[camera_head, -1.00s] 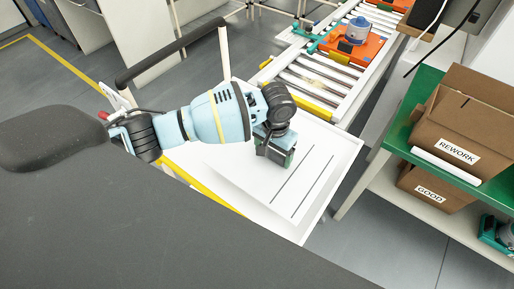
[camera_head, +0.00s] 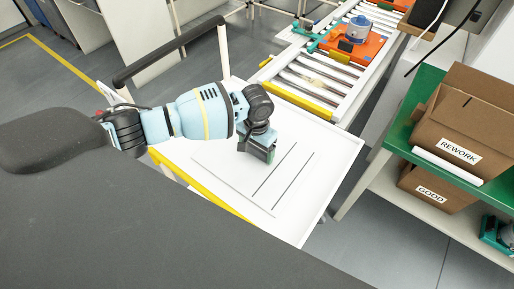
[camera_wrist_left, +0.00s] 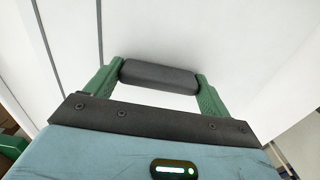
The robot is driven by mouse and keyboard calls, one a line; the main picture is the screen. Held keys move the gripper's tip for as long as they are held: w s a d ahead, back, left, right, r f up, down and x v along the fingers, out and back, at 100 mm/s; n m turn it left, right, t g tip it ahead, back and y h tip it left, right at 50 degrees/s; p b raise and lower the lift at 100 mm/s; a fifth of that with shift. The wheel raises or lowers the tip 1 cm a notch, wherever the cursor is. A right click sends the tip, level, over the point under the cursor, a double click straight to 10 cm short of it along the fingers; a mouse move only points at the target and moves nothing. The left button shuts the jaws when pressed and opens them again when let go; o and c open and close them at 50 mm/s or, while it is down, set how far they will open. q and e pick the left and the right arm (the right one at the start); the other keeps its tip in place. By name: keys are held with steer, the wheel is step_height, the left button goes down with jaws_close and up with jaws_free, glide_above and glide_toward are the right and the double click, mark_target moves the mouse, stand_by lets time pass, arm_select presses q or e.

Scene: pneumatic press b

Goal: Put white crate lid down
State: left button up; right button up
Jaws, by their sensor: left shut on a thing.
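The white crate lid (camera_head: 284,180) is a flat white panel with two dark parallel lines, in the head view's middle. It is over the white cart top (camera_head: 344,150), roughly level. I cannot tell whether it touches the top or hangs just above it. My left gripper (camera_head: 270,158) points down at the lid and is shut on its dark grip bar. In the left wrist view the green fingers (camera_wrist_left: 158,82) stand at either end of the dark bar (camera_wrist_left: 160,76), with the white lid surface (camera_wrist_left: 200,25) behind. My right gripper is not in view.
A roller conveyor (camera_head: 312,83) adjoins the cart's far side and carries an orange tray (camera_head: 372,47) with a blue part (camera_head: 358,28). A yellow edge (camera_head: 195,182) runs along the cart's near-left side.

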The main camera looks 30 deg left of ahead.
mark_target(257, 148)
arm_select(q)
steer(key=shift+r, duration=0.1)
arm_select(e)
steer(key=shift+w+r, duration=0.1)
arm_select(q)
steer(key=o, duration=1.2)
steer(key=shift+o, duration=0.5)
steer(key=shift+r, duration=0.1)
step_height(257, 148, up, 12)
steer(key=p, duration=0.1)
steer(key=shift+p, duration=0.4)
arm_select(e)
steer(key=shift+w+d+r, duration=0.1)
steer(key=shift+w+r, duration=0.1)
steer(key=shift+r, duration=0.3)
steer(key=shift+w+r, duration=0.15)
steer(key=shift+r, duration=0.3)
